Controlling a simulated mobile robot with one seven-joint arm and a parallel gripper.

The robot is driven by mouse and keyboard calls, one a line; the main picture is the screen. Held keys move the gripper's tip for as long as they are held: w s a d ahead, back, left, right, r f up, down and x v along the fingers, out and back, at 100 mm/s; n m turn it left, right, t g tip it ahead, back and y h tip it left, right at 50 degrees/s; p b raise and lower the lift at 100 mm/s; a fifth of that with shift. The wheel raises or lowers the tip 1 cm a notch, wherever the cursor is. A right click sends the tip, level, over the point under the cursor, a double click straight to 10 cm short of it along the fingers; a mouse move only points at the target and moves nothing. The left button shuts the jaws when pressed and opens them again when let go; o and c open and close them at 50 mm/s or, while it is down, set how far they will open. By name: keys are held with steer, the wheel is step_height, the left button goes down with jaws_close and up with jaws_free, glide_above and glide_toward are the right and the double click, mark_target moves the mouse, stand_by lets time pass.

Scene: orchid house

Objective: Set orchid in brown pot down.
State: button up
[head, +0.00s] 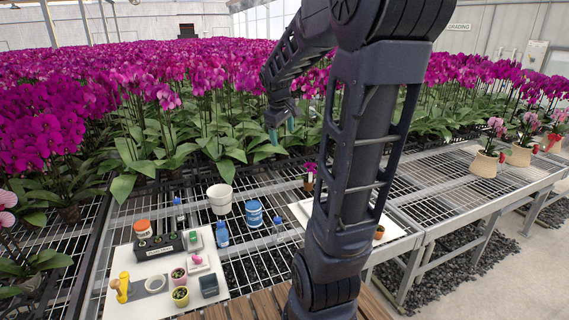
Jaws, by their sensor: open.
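A small orchid with magenta flowers in a brown pot (309,184) stands upright on the mesh bench, just left of my arm. It is close to the back edge of a white board (396,229), and I cannot tell if it touches the board. My gripper (282,131) is open, with nothing visible between its teal fingertips. It hangs in front of the orchid leaves, above and to the left of the brown pot and apart from it. My arm hides much of the white board.
A white bucket (220,199), a blue tub (254,213) and a blue bottle (222,235) stand on the bench. A left board (124,308) holds small pots and tools. A small orange-brown pot (379,232) is right of my arm. Right bench mesh (435,205) is largely clear.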

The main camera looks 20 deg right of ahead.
steer(key=s+a+m+y, duration=0.1)
steer(key=s+a+m, duration=0.2)
steer(key=s, duration=0.7)
steer(key=s+a+f+m+t+y, duration=0.1)
steer(key=s+a+m, duration=0.2)
steer(key=s, duration=0.7)
steer(key=shift+s+a+t, duration=0.15)
steer(key=shift+a+t, duration=0.15)
steer(key=shift+a, duration=0.6)
